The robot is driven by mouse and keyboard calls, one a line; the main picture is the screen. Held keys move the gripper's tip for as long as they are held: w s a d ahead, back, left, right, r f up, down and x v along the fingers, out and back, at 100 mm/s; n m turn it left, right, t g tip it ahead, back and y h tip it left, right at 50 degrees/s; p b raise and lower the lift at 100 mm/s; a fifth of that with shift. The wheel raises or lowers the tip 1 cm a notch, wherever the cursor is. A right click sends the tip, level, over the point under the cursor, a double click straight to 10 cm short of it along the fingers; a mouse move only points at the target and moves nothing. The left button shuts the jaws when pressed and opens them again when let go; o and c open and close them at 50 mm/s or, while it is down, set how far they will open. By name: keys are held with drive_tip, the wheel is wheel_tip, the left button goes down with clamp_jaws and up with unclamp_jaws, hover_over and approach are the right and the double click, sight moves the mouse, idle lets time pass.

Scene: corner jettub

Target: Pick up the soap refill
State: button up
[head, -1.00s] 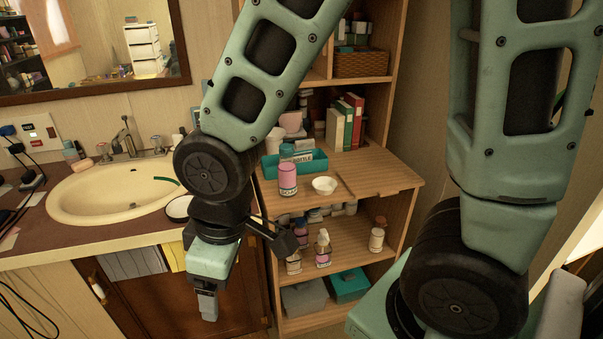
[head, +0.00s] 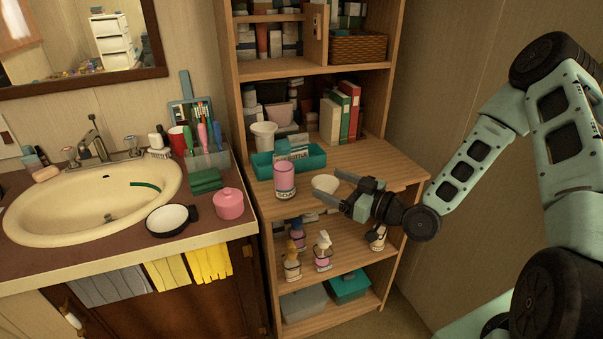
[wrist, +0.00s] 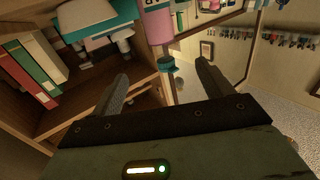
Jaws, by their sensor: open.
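The soap refill appears to be the pink bottle with a white label (head: 284,178), standing upright on the wooden shelf's middle board in the head view. In the wrist view a pink labelled bottle (wrist: 157,24) shows at the top, beyond the fingertips and partly cut off. My gripper (head: 331,185) is open and empty, to the right of the bottle and apart from it, with its fingers pointing left towards it. In the wrist view my gripper (wrist: 161,72) has both fingers spread.
A white bowl (head: 322,183) stands close by my fingers. A teal tray (head: 262,164) is behind the bottle. Binders (head: 340,112) stand at the back. Smaller bottles (head: 323,252) are on the board below. The sink counter (head: 120,235) is to the left; the board's front right is bare.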

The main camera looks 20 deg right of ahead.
sight(293, 168)
drive_tip(key=p+x, duration=0.2)
drive_tip(key=x, duration=0.9)
drive_tip(key=shift+w+r, duration=0.1)
drive_tip(key=shift+w, duration=0.15)
drive_tip(key=shift+p+x, duration=0.8)
drive_tip(key=shift+x, duration=2.1)
drive_tip(key=shift+s+a, duration=0.1)
drive_tip(key=shift+s, duration=0.05)
drive_tip(key=c, duration=1.3)
